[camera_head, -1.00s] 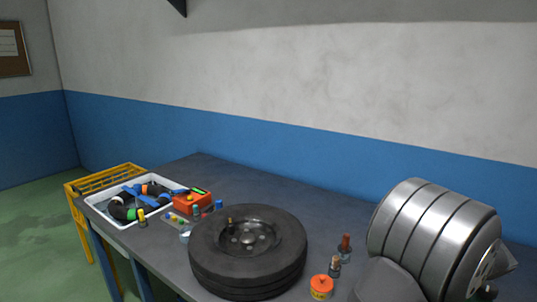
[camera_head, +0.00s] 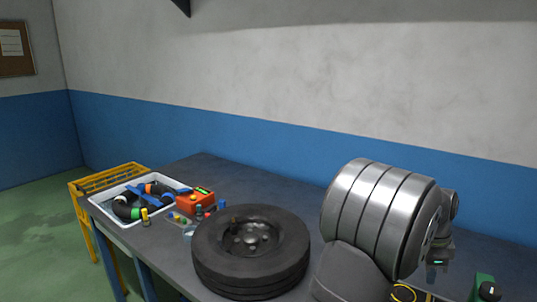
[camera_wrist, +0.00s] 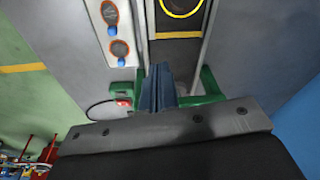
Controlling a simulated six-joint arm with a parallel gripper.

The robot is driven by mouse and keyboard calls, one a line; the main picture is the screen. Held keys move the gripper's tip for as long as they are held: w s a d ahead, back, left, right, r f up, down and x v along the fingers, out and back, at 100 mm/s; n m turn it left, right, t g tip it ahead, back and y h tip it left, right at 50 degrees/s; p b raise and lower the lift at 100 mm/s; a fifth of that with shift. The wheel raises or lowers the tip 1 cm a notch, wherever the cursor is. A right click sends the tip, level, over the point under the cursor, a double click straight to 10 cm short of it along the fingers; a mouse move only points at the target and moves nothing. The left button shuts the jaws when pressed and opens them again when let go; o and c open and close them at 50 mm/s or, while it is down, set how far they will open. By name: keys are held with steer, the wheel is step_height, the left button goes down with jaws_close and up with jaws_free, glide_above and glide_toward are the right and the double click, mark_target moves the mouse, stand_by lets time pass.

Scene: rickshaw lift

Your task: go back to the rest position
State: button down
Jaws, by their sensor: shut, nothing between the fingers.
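My gripper (camera_wrist: 158,90) shows in the wrist view, its two blue-grey fingers pressed together with nothing between them. Its dark body fills the bottom of that view. The fingers point at a green frame (camera_wrist: 205,90) beyond them; I cannot tell whether they touch it. In the head view, my silver arm stands at the right over the dark workbench (camera_head: 240,178), and my fingers are out of sight there.
A black wheel (camera_head: 250,275) lies flat on the bench. Left of it are a red meter (camera_head: 194,202) and a white tray (camera_head: 122,218) of tools, beside a yellow rack (camera_head: 105,178). A green object (camera_head: 485,288) stands at the lower right. The back middle of the bench is clear.

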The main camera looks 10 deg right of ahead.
steer(key=shift+w+d+r+n+g+h, duration=0.15)
steer(key=shift+w+d+r+n+h, duration=0.15)
steer(key=shift+r, duration=0.3)
steer(key=shift+w+d+r+n+g+h, duration=0.1)
steer(key=shift+w+r+n+g+h, duration=0.2)
steer(key=shift+r, duration=0.25)
steer(key=shift+w+d+r+n+g+h, duration=0.1)
steer(key=shift+w+d+r+n+h, duration=0.1)
steer(key=shift+r+h, duration=0.3)
steer(key=shift+r, duration=0.1)
steer(key=c, duration=0.9)
jaws_free()
steer(key=shift+a, duration=0.1)
steer(key=o, duration=0.7)
steer(key=a, duration=0.1)
steer(key=w+a+m, duration=0.1)
steer(key=shift+w+a+t, duration=0.25)
steer(key=shift+a+t, duration=0.05)
steer(key=shift+t, duration=0.05)
steer(key=shift+o, duration=1)
steer(key=w+a+m+t, duration=0.2)
steer(key=w+a+m, duration=0.1)
steer(key=a, duration=0.5)
steer(key=shift+w+f+m, duration=0.15)
steer(key=shift+f+m, duration=0.1)
steer(key=shift+m, duration=0.15)
steer(key=x, duration=0.9)
steer(key=shift+w+d+f, duration=0.15)
steer(key=shift+d+f, duration=0.15)
steer(key=shift+d, duration=0.05)
